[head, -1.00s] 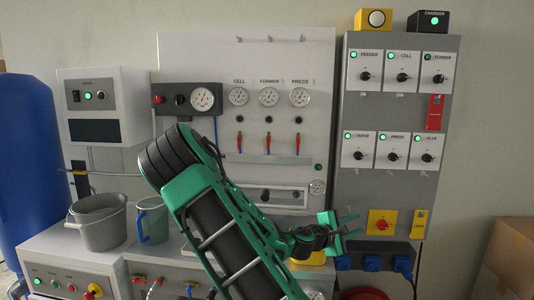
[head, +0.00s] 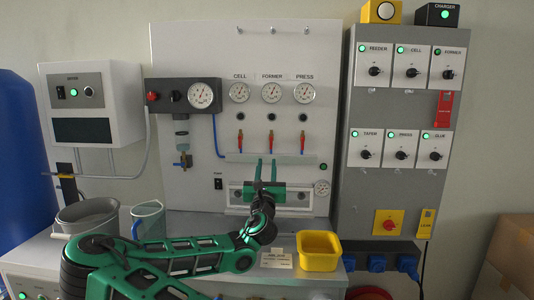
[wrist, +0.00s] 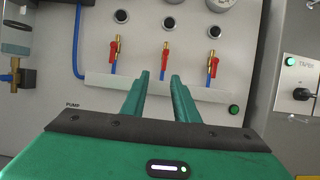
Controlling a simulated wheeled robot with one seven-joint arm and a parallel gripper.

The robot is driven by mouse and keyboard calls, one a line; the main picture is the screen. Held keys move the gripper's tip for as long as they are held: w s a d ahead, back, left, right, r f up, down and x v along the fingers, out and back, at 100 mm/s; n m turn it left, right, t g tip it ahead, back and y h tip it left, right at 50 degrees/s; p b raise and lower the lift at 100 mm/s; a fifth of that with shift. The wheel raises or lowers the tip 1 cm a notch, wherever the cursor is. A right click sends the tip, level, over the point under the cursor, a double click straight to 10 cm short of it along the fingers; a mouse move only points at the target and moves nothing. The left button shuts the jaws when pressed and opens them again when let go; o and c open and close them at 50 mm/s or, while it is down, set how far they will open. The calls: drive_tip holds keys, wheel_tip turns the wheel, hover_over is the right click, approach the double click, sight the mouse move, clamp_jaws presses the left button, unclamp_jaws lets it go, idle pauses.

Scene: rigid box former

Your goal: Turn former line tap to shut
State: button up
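The former line tap (head: 271,139) is the middle of three red-handled taps on the white panel, below the gauge under the FORMER label. Its handle stands upright, in line with the pipe. In the wrist view the same tap (wrist: 165,58) shows just beyond and above my fingertips. My gripper (head: 267,162) points at the panel just below this tap. In the wrist view the gripper (wrist: 160,80) has its two green fingers apart with nothing between them. Touch with the tap is not visible.
The cell tap (head: 240,140) and press tap (head: 303,140) stand close on either side, also upright. A pale rail (head: 235,157) runs below the taps. A yellow bin (head: 319,250) and a jug (head: 149,220) stand on the bench.

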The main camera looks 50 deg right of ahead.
sight(271, 146)
drive_tip(key=x, duration=0.9)
drive_tip(key=shift+s+d+r, duration=0.1)
drive_tip(key=shift+s+d, duration=0.05)
drive_tip(key=shift+d, duration=0.25)
clamp_jaws()
